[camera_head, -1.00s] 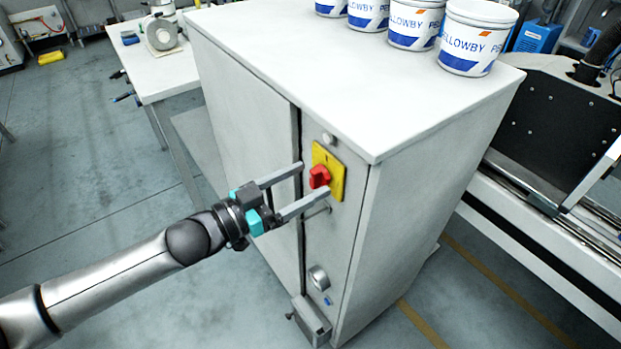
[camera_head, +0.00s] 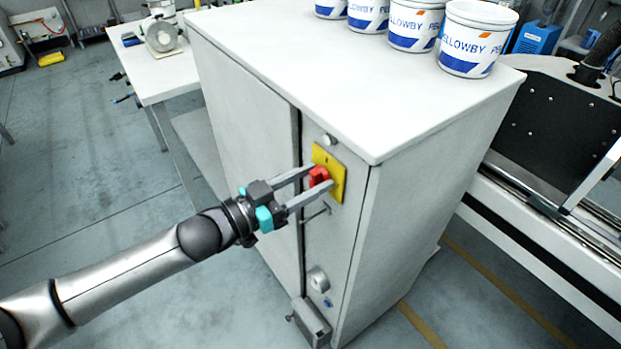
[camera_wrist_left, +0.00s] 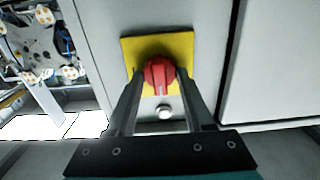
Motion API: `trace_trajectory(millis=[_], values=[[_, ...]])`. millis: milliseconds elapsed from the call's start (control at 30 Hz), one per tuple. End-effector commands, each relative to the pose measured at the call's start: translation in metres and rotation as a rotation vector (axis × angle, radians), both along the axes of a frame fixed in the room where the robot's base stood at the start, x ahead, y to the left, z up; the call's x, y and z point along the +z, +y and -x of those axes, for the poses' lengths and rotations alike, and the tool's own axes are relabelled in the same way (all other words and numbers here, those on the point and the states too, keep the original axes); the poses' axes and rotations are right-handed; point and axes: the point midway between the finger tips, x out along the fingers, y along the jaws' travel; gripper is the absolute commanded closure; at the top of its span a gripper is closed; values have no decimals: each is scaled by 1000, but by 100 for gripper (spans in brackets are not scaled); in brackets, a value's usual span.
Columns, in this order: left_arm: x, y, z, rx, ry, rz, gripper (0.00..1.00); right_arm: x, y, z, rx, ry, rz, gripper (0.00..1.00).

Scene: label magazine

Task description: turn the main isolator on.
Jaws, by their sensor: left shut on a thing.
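The main isolator is a red rotary knob (camera_head: 319,176) on a yellow plate (camera_head: 337,186), on the narrow front panel of a grey cabinet (camera_head: 410,215). My left gripper (camera_head: 322,177) reaches in from the left, with one finger on each side of the knob, shut on it. In the left wrist view the red knob (camera_wrist_left: 159,75) sits between the two fingertips, in front of the yellow plate (camera_wrist_left: 130,50). The fingers cover the knob's sides, and its exact angle is hard to read. My right gripper is not in view.
A small round fitting (camera_head: 329,140) sits above the plate. A handle (camera_head: 316,215), a round knob (camera_head: 318,279) and a small box (camera_head: 311,322) are lower on the panel. Several labelled tubs (camera_head: 470,40) stand on the cabinet top. A bench (camera_head: 150,75) stands behind left.

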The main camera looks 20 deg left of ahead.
Motion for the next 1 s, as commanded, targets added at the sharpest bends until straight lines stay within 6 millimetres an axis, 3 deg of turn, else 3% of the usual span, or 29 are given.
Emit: trace_trajectory(millis=[33, 333, 667, 1000], values=[[0, 0, 0, -1, 0, 0, 68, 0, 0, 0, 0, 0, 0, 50], [0, 0, 0, -1, 1, 1, 100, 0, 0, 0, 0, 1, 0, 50], [1, -1, 1, -1, -25, -32, 100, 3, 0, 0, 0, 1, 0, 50], [2, -1, 1, 0, -167, -212, 100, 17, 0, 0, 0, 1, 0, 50]])
